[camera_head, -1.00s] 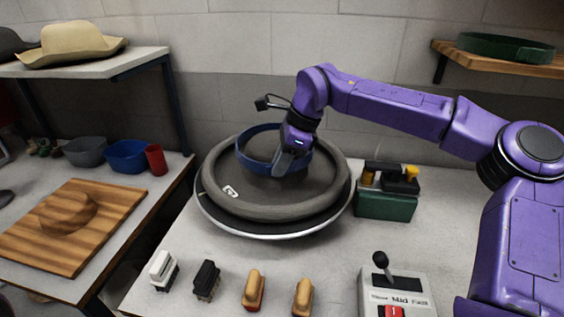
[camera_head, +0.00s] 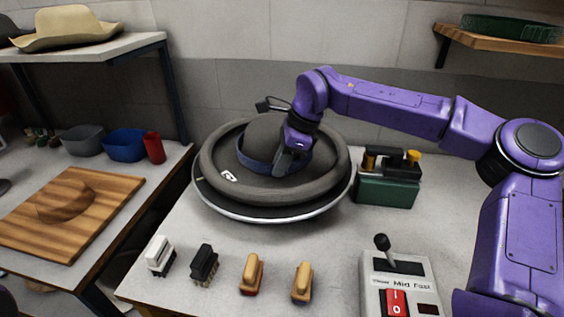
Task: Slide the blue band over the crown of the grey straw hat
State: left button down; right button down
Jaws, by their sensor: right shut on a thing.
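The grey straw hat (camera_head: 222,162) sits on a round turntable with a pale rim (camera_head: 262,215). Its domed crown (camera_head: 266,130) rises in the middle of the wide, upturned brim. The blue band (camera_head: 252,164) is around the crown, low on its near side, and the crown top stands above it. The far side of the band is hidden behind the crown. My right gripper (camera_head: 288,167) reaches down from the right and is shut on the band at its right front side. The left gripper is not in view.
A green box with dark and yellow parts (camera_head: 386,190) stands right of the turntable. Several brushes (camera_head: 252,274) line the front, beside a control box with a lever (camera_head: 398,283). A side table at left holds a wooden board (camera_head: 105,222), bowls and a red cup (camera_head: 155,147).

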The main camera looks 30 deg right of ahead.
jog(key=shift+f, duration=0.6)
jog(key=c, duration=1)
grip_release()
jog(key=shift+s, duration=0.1)
jog(key=shift+r, duration=0.2)
jog(key=shift+d+r, duration=0.1)
jog(key=shift+r, duration=0.2)
jog(key=p+v, duration=0.7)
jog(key=shift+s+p, duration=0.15)
jog(key=shift+p, duration=0.15)
